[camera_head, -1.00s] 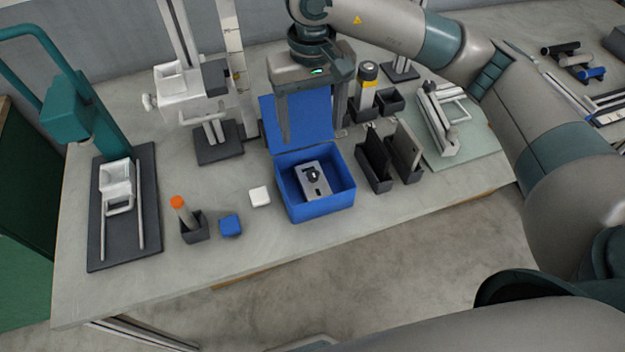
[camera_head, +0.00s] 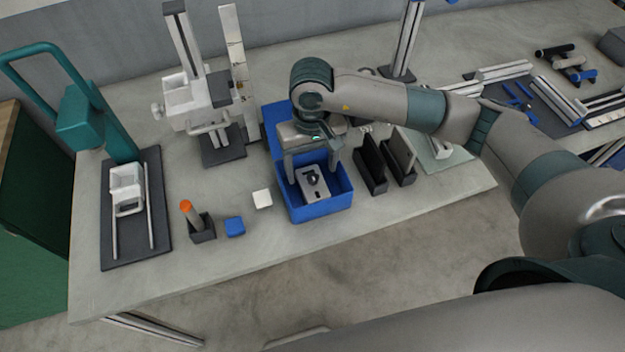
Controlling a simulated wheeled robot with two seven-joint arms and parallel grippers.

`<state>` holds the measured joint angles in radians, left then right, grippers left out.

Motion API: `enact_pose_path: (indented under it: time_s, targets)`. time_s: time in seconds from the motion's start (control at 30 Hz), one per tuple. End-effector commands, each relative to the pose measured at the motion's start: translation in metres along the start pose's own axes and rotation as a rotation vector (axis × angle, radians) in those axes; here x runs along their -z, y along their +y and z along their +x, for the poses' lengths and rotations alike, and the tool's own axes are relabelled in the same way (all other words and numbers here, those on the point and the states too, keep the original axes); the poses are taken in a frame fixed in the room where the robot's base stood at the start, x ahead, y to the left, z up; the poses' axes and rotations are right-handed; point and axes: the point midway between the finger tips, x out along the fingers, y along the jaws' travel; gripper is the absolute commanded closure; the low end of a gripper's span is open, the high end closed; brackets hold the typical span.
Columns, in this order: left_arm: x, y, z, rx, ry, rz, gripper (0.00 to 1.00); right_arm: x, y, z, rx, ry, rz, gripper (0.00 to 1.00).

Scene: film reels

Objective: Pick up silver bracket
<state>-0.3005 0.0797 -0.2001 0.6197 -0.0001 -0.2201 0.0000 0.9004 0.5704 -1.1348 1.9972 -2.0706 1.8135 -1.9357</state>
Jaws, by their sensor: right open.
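The silver bracket (camera_head: 313,183) lies in the open blue box (camera_head: 318,212). It is a grey block with a dark round part on top. My right gripper (camera_head: 312,172) points down over the box with its fingers apart, one on the left and one on the right of the bracket. It looks empty. I cannot tell whether the fingers touch the bracket. The box's raised lid (camera_head: 271,118) is partly hidden behind my gripper. My left gripper is not in view.
Left of the box are a white block (camera_head: 262,199), a blue block (camera_head: 235,227) and a dark holder (camera_head: 203,229) with an orange-tipped item. Dark upright holders (camera_head: 372,178) stand close on the right. A teal press (camera_head: 95,118) is far left.

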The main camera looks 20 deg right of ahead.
Motion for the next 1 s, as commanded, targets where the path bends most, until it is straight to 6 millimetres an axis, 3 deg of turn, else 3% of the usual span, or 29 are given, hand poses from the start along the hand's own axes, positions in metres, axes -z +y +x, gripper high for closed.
enact_pose_path:
  time_s: [0.5, 0.8, 1.0]
  targets:
    - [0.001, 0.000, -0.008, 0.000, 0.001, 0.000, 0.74, 0.000, 0.000, 0.005, -0.001, -0.003, 0.001, 0.31]
    - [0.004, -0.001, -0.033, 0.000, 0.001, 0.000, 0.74, -0.001, 0.002, 0.034, -0.001, -0.005, 0.001, 0.31]
    - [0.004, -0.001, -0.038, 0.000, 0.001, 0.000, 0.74, -0.001, 0.002, 0.051, 0.000, -0.002, -0.001, 0.31]
